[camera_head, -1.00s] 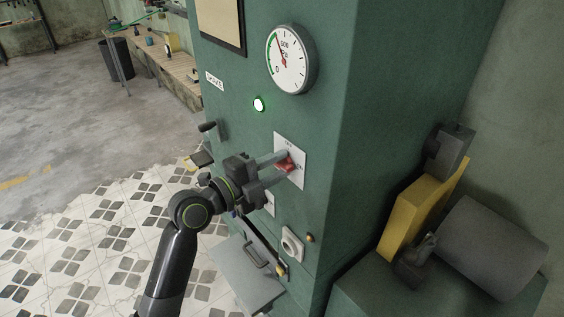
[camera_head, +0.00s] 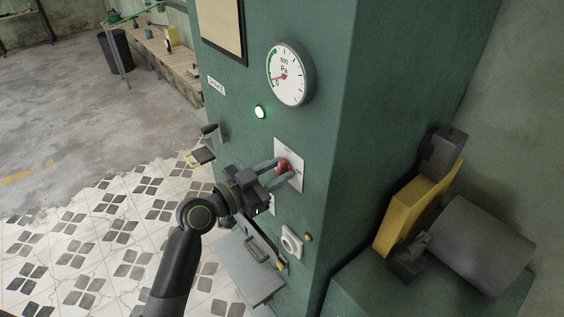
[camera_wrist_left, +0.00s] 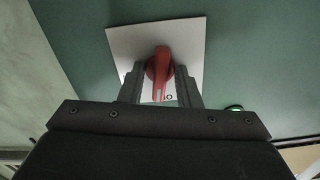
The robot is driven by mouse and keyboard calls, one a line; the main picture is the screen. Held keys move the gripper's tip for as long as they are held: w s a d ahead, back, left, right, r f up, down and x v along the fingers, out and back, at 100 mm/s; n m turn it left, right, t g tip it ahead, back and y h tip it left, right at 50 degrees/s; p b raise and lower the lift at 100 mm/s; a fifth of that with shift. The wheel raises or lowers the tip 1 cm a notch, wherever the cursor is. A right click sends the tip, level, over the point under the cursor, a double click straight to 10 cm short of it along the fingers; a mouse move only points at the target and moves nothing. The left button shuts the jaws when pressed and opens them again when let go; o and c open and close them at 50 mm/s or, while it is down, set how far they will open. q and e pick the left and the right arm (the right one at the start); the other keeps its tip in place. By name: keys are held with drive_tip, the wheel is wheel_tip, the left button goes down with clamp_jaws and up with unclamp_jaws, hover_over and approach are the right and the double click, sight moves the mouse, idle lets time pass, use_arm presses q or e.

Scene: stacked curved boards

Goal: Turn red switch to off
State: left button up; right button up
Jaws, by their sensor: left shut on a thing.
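The red switch (camera_head: 284,167) is a rotary handle on a white plate (camera_head: 297,154) on the front of the green cabinet. My left gripper (camera_head: 281,172) is shut on the red switch, one finger on each side of its handle. In the left wrist view the red switch (camera_wrist_left: 160,70) stands in line with the fingers, between the fingertips (camera_wrist_left: 160,84), on the white plate (camera_wrist_left: 187,35). Part of the plate's lettering is hidden by the fingers. My right gripper does not show.
A round gauge (camera_head: 290,74) with its needle near 0 and a lit green lamp (camera_head: 260,112) sit above the switch. A yellow-and-grey machine (camera_head: 418,212) stands at the right.

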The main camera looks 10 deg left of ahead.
use_arm(q)
drive_tip(key=shift+n+p, duration=0.3)
drive_tip(key=shift+n, duration=0.6)
drive_tip(key=o, duration=0.6)
drive_tip(key=b+v, duration=0.1)
drive_tip(key=v, duration=0.6)
drive_tip(key=shift+b, duration=0.35)
